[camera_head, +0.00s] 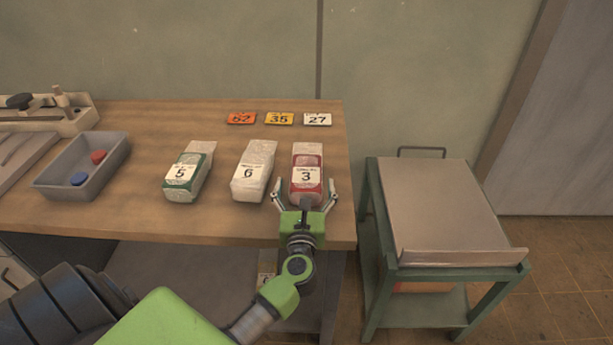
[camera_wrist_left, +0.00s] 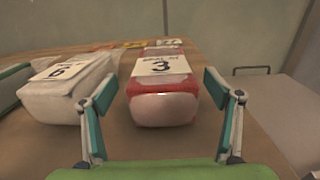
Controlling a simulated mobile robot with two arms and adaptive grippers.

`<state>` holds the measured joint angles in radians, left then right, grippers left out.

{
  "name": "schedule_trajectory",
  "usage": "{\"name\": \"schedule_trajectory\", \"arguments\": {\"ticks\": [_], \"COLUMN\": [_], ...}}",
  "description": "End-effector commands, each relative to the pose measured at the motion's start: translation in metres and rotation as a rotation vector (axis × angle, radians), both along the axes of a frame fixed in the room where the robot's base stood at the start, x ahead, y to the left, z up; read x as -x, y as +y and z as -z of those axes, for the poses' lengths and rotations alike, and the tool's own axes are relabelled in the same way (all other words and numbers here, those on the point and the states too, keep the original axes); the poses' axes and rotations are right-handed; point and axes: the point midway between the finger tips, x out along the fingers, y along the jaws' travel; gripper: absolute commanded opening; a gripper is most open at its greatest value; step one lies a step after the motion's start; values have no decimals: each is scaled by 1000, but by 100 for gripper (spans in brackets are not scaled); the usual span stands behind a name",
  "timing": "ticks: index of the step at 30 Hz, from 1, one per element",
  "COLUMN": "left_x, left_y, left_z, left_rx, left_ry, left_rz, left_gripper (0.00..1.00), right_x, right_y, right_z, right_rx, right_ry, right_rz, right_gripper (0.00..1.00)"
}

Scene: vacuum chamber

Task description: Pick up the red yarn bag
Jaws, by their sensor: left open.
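The red yarn bag (camera_head: 307,185), with a white label reading 3, lies on the wooden table near its right front edge. It also shows in the left wrist view (camera_wrist_left: 165,108), straight ahead of the fingers. My left gripper (camera_head: 305,190) is open, with one finger at each side of the bag's near end. In the left wrist view the fingers (camera_wrist_left: 157,98) stand apart from the bag, with gaps on both sides. My right gripper is in neither view.
A white bag labelled 6 (camera_head: 254,171) lies just left of the left finger. A green bag labelled 5 (camera_head: 199,160) is further left, beside a grey bin (camera_head: 120,160) with a red and a blue item. A green-framed cart (camera_head: 440,205) stands right of the table.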

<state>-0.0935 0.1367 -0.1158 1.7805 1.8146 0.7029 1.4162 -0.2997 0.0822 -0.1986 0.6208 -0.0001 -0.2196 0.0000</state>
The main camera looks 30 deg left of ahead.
Motion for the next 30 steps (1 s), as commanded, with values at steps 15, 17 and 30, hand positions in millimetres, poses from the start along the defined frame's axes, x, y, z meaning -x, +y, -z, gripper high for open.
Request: {"name": "schedule_trajectory", "arguments": {"ticks": [15, 17, 30], "left_x": [-32, -32, -32], "left_y": [17, 17, 17], "left_z": [0, 0, -2], "left_rx": [-1, -1, -2], "left_ry": [-1, -1, -3], "left_rz": [1, 1, 0], "left_gripper": [82, 69, 38], "right_x": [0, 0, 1], "right_y": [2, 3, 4], "right_z": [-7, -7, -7], "right_rx": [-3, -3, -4], "right_ry": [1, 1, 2], "right_rz": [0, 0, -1], "right_gripper": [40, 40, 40]}}
